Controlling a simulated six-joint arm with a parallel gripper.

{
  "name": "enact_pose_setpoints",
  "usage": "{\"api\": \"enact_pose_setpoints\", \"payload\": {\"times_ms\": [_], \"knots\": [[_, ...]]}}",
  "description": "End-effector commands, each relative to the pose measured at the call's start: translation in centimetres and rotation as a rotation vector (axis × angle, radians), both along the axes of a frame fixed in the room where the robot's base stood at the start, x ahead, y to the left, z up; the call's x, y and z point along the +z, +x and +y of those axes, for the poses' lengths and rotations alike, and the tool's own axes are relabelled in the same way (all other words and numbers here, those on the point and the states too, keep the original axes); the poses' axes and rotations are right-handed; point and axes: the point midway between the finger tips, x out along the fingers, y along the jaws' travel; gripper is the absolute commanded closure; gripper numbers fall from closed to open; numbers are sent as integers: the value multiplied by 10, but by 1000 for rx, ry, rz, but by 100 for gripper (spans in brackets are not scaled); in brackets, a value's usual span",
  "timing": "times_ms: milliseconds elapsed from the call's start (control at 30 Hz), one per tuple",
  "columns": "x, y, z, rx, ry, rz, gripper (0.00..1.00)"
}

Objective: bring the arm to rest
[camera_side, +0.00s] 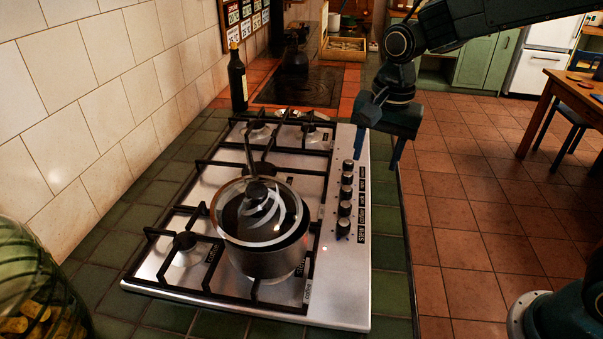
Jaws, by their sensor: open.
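My gripper (377,150) is open and empty, with its fingers pointing down. It hangs above the right edge of the hob, near the far end of the row of knobs. My arm reaches in from the upper right. A pot (266,259) with a glass lid (285,209) stands on the near right burner of the steel hob (341,285). The lid has a dark knob and covers the pot. My gripper is apart from the pot and lid. Nothing shows between the fingers.
A dark bottle (237,80) stands at the hob's far left corner. A glass bowl (35,290) with yellow things is at the near left. Knobs (346,190) line the hob's right side. A wooden table (560,90) stands at the right; the tiled floor (480,220) between is clear.

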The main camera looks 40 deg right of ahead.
Motion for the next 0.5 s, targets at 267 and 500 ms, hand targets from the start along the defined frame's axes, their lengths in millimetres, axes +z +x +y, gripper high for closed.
{"api": "enact_pose_setpoints", "payload": {"times_ms": [267, 500], "knots": [[41, -48, -21, 218, -24, -97, 48], [62, -91, -35, 405, -64, -175, 48]]}}
